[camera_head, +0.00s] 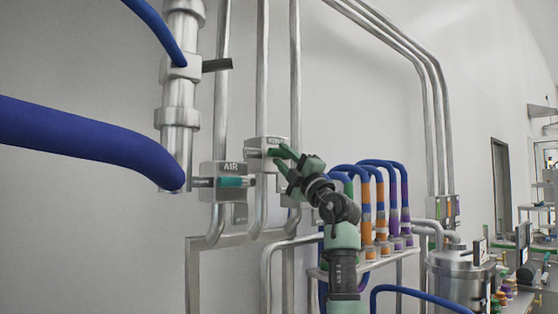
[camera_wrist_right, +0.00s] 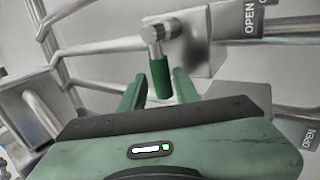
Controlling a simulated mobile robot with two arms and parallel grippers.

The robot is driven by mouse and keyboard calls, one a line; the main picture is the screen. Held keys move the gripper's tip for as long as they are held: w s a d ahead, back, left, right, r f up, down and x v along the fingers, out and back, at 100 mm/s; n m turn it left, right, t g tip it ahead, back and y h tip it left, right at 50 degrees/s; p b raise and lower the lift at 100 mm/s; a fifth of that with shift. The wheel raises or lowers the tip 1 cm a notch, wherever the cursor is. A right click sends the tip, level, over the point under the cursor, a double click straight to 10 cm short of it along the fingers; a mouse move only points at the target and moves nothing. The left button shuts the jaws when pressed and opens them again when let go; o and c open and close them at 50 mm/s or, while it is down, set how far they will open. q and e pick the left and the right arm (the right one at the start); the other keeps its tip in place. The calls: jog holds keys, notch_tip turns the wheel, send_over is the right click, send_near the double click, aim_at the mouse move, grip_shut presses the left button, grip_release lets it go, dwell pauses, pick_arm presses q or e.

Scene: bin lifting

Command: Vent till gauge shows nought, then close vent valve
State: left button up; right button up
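A grey valve box (camera_head: 266,143) on the wall pipes carries a small label that looks like VENT. My right gripper (camera_head: 279,157) is at this box. In the right wrist view a valve with a green handle (camera_wrist_right: 160,78) on a silver stem stands between the fingers of my right gripper (camera_wrist_right: 157,86). The fingers are apart, with gaps visible on both sides of the handle. An OPEN label (camera_wrist_right: 251,20) is on the plate beside it. I cannot make out a gauge in either view. My left gripper is not in view.
A box marked AIR (camera_head: 226,168) with a teal handle (camera_head: 232,182) is just left of the right gripper. Blue hoses (camera_head: 80,135) cross the left side. Coloured hoses (camera_head: 380,205) and a steel vessel (camera_head: 460,277) stand to the right.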

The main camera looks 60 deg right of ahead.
aim_at(281, 155)
jog(key=b+v, duration=0.2)
jog(key=v, duration=0.2)
jog(key=shift+f, duration=0.2)
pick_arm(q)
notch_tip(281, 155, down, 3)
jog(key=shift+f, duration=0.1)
pick_arm(e)
jog(key=shift+s+a, duration=0.1)
jog(key=shift+s, duration=0.2)
